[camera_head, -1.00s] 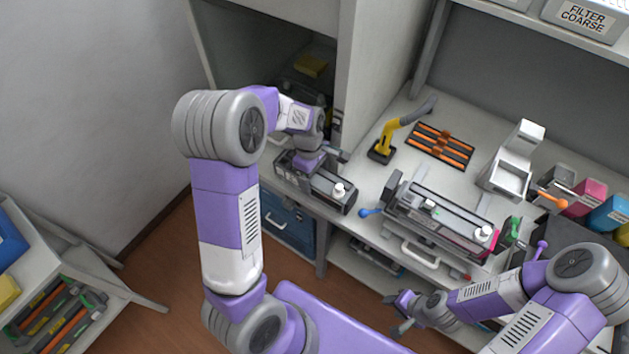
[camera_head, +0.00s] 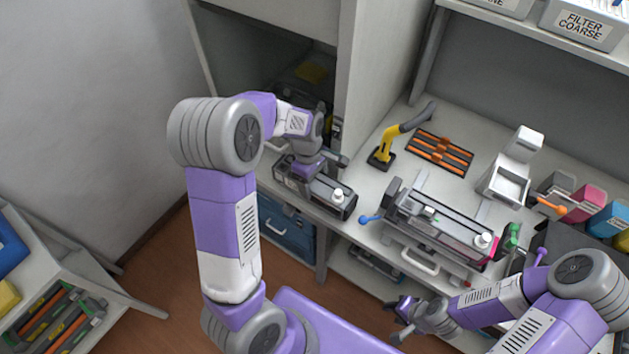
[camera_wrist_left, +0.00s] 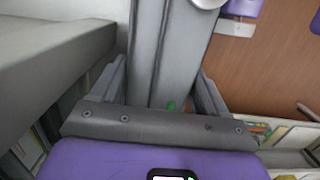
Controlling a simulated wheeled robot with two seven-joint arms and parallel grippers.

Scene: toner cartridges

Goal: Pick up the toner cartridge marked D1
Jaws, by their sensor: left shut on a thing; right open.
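A long dark grey toner cartridge (camera_head: 336,198) with a white knob is in my left gripper (camera_head: 311,172), near the cabinet opening. The gripper is shut on it, the fingers on its two long sides. In the left wrist view the cartridge (camera_wrist_left: 178,50) runs as a plain grey body between the fingers (camera_wrist_left: 163,98). No D1 mark can be read on it, and I cannot tell whether it touches the surface below. Another cartridge (camera_head: 440,222) with a magenta end lies in a holder on the bench. My right gripper (camera_head: 405,318) is open and empty in front of the bench.
The cabinet (camera_head: 370,70) wall stands right behind the left gripper. On the bench are a yellow tool (camera_head: 384,150), an orange-striped rack (camera_head: 441,151), a white device (camera_head: 512,170) and coloured bottles (camera_head: 588,198). A shelf with more cartridges (camera_head: 55,318) is at lower left.

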